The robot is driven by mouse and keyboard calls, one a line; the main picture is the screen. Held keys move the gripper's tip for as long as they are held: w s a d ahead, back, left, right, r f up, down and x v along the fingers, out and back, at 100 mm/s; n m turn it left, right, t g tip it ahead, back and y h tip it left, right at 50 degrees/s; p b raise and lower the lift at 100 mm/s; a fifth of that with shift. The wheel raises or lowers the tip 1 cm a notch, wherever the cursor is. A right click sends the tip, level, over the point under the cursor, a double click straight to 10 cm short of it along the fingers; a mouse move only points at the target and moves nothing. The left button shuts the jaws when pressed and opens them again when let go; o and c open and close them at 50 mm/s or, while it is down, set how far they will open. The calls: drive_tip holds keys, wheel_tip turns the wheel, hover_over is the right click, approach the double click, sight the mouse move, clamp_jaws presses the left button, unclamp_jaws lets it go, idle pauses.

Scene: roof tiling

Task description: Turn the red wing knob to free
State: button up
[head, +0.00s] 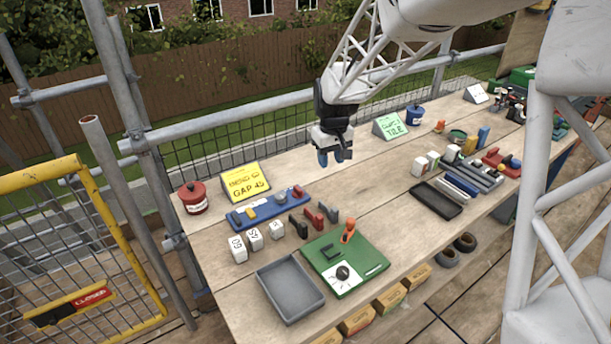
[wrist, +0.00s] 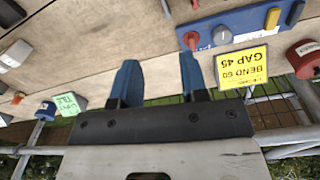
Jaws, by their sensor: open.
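A small red knob (head: 298,191) sits at the right end of the blue board (head: 240,220) on the workbench, and I take it for the red wing knob. In the wrist view the red knob (wrist: 191,40) shows at the left end of the blue board (wrist: 232,22), beyond my right-hand finger. Its exact turn position is too small to tell. My gripper (head: 335,160) hangs above the bench, up and to the right of the knob and apart from it. In the wrist view my gripper (wrist: 158,72) has its two blue fingers spread with nothing between them.
A yellow sign (head: 245,182) and a red pot (head: 193,197) stand behind the board. White blocks (head: 255,239), a grey tray (head: 289,288) and a green board (head: 366,245) lie in front. A green sign (head: 391,126) stands right. Bare planks lie below my gripper.

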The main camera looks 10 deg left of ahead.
drive_tip(key=n, duration=0.2)
hover_over(298, 188)
drive_tip(key=shift+g, duration=0.3)
wheel_tip(298, 188, down, 9)
drive_tip(key=shift+f, duration=0.1)
drive_tip(key=shift+f, duration=3.85)
clamp_jaws()
